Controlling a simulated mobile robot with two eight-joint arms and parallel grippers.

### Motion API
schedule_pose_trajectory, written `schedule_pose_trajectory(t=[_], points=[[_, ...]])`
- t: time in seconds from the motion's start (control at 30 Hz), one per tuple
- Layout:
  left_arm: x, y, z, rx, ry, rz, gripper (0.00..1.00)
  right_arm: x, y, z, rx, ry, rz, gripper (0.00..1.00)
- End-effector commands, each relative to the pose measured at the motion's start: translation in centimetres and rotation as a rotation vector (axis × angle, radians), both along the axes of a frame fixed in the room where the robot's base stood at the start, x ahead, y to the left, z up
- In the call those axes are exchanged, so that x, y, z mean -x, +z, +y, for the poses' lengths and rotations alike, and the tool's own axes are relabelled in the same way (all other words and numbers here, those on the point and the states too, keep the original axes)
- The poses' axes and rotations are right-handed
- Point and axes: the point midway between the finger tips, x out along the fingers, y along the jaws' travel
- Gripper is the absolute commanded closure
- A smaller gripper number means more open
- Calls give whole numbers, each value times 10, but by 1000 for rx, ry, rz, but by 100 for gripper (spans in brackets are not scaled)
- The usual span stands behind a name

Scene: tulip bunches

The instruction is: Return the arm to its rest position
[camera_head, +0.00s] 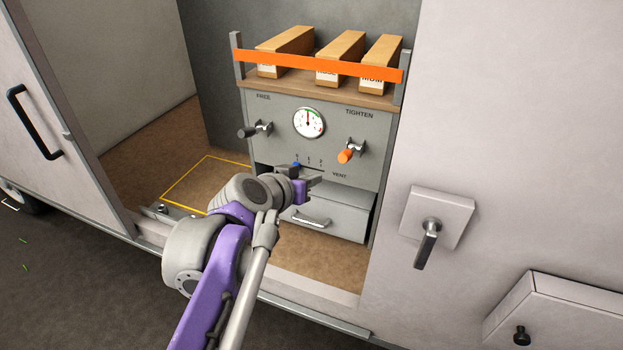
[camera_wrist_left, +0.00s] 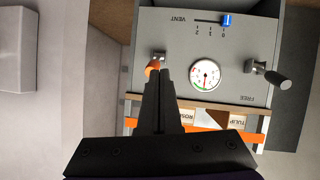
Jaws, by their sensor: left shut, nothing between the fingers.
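My left arm comes in from the bottom in the head view. Its gripper (camera_head: 313,180) is in front of the grey control panel (camera_head: 282,110), below the vent scale. In the left wrist view the two fingers (camera_wrist_left: 161,72) lie together with nothing between them. The orange-tipped lever (camera_head: 347,156) is up and right of the gripper in the head view. In the wrist view this lever (camera_wrist_left: 152,67) shows just beside the fingertips; I cannot tell whether they touch. The blue vent slider (camera_wrist_left: 227,20) is at the 0 mark. My right gripper is out of view.
A dark-handled lever (camera_head: 255,130) and a round gauge (camera_head: 309,122) are on the panel. Above, boxes (camera_head: 340,56) stand behind an orange bar (camera_head: 316,65). A drawer (camera_head: 330,218) is below. A door handle (camera_head: 427,243) is right; a yellow-outlined floor area (camera_head: 190,183) is clear.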

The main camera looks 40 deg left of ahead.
Motion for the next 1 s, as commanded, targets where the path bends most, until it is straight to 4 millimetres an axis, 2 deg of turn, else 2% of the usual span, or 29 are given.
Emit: schedule_pose_trajectory(t=[0.4, 0.47, 0.53, 0.67, 0.7, 0.8, 0.9, 1.0], points=[[0, 0, 0, 1, -1, 1, 100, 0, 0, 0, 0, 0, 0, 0], [1, -3, -4, 2, -9, 8, 100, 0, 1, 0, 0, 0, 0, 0], [5, -13, -18, 8, -41, 37, 100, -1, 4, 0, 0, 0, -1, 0], [27, -55, -67, 21, -144, 161, 100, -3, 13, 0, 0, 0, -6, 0], [39, -73, -84, 21, -178, 215, 100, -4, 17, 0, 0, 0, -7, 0], [76, -117, -118, 3, -241, 360, 100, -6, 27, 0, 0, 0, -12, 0], [114, -155, -136, -38, -264, 491, 100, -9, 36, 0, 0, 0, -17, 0], [143, -181, -140, -85, -256, 582, 100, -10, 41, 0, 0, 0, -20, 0]])
